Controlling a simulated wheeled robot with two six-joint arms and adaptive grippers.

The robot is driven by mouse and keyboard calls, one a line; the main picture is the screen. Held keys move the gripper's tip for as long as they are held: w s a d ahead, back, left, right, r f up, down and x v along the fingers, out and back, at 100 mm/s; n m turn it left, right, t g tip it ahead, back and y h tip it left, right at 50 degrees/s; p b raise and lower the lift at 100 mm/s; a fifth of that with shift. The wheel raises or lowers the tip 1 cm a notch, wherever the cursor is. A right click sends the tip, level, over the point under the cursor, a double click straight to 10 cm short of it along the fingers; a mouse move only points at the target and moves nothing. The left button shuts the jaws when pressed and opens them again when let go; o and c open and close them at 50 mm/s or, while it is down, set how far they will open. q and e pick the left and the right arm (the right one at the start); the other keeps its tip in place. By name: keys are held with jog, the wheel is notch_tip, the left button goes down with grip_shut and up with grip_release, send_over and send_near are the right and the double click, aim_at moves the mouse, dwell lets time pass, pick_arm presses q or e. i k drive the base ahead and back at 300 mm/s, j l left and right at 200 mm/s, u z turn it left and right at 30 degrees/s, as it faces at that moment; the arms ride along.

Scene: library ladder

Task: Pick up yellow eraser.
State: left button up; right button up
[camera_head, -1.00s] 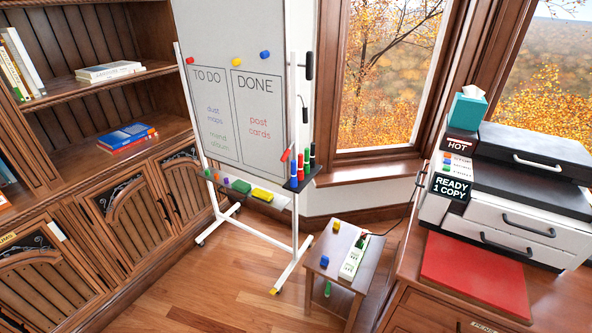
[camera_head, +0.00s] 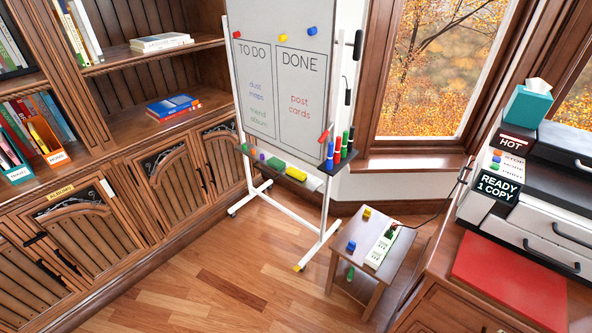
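The yellow eraser (camera_head: 296,174) lies on the ledge below the whiteboard (camera_head: 282,92), toward its right end. Neither of my grippers is in view.
A marker holder (camera_head: 337,158) stands right of the ledge. A small stool (camera_head: 397,268) carries a power strip (camera_head: 380,251) and small blocks. Bookshelves (camera_head: 113,70) line the left; a desk with a printer (camera_head: 548,220) stands right. The wooden floor before the whiteboard is mostly clear.

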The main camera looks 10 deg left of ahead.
aim_at(301, 176)
jog(key=i+j+z, duration=0.3)
jog(key=j, duration=0.25)
jog(key=i+j+z, duration=0.35)
jog(key=j, duration=0.35)
jog(key=i+j+z, duration=0.3)
jog(key=j, duration=0.4)
jog(key=i+j+z, duration=0.15)
jog(key=j, duration=0.25)
